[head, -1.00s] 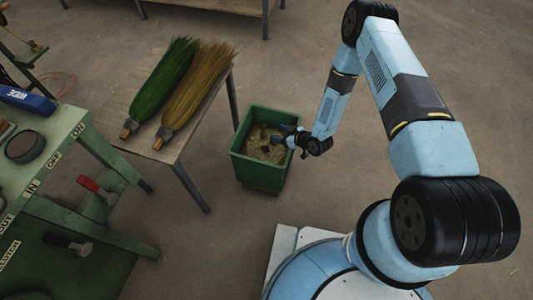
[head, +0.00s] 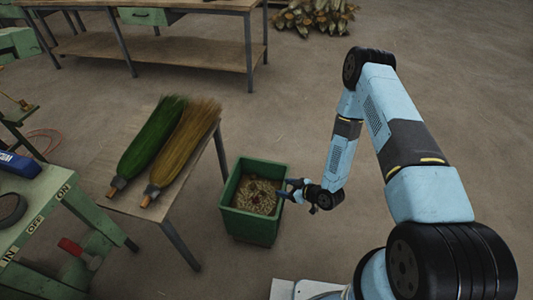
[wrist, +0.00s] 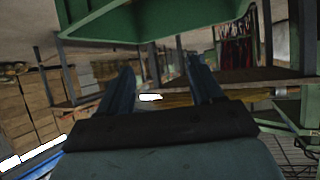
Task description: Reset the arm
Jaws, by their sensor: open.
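My arm reaches in from the right in the head view. My gripper (head: 287,189) is at the right rim of the green bin (head: 250,224), with its fingers pointing left. In the wrist view the two dark fingers (wrist: 158,88) stand apart with nothing between them. The bin holds pale, straw-like scraps with a few dark bits. In the wrist view a green surface shows close above the fingers; I cannot tell whether they touch it.
A small table (head: 112,216) left of the bin carries a green broom head (head: 150,142) and a tan one (head: 186,146). A green machine (head: 38,213) stands at the left. A workbench (head: 190,46) and a pile of bundles (head: 313,17) are at the back. The floor behind the bin is clear.

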